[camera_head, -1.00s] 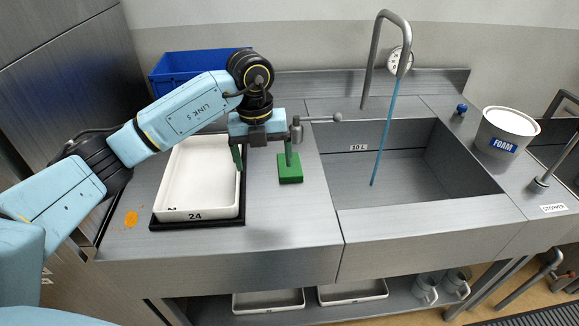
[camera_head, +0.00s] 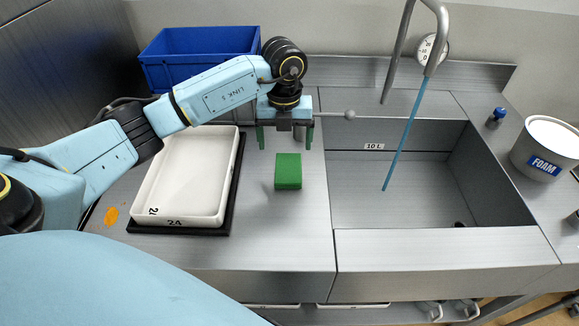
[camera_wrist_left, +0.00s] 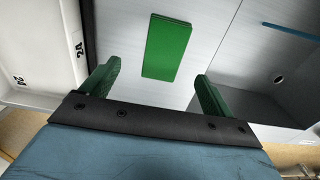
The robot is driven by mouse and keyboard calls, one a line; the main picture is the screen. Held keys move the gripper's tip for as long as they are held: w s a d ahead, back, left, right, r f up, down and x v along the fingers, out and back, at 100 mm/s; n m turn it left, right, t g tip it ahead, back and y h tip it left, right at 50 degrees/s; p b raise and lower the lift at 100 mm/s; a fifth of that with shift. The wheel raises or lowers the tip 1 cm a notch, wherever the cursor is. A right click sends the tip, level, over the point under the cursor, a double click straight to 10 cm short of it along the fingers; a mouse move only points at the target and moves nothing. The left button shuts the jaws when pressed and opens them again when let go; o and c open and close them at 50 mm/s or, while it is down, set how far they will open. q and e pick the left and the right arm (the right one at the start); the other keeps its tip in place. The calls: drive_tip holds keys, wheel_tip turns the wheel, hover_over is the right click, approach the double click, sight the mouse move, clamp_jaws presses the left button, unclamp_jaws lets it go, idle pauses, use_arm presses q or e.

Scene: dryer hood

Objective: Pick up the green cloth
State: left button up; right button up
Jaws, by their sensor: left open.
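The green cloth (camera_head: 288,172) lies as a small folded block on the metal counter, between the white tray and the sink. My left gripper (camera_head: 285,138) is open and empty. In the head view its green fingers point down, a little behind the cloth. In the left wrist view the cloth (camera_wrist_left: 167,47) shows whole, ahead of and between the two open fingers (camera_wrist_left: 155,90), apart from both. My right gripper is not in view.
A blue bin (camera_head: 190,50) stands behind, and a FOAM tub (camera_head: 543,165) at the far right.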

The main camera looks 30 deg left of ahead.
sight(288, 165)
use_arm(q)
drive_tip(key=shift+w+f, duration=0.2)
drive_tip(key=shift+f, duration=1.3)
drive_tip(key=f, duration=0.4)
drive_tip(key=shift+w+d+f, duration=0.1)
drive_tip(key=shift+d+f, duration=0.05)
drive_tip(key=shift+d, duration=0.15)
drive_tip(key=shift+f, duration=0.4)
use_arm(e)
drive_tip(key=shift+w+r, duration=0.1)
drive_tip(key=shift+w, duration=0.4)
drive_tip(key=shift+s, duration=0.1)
use_arm(q)
drive_tip(key=shift+c, duration=1.1)
drive_tip(key=c, duration=0.8)
drive_tip(key=shift+c, duration=0.2)
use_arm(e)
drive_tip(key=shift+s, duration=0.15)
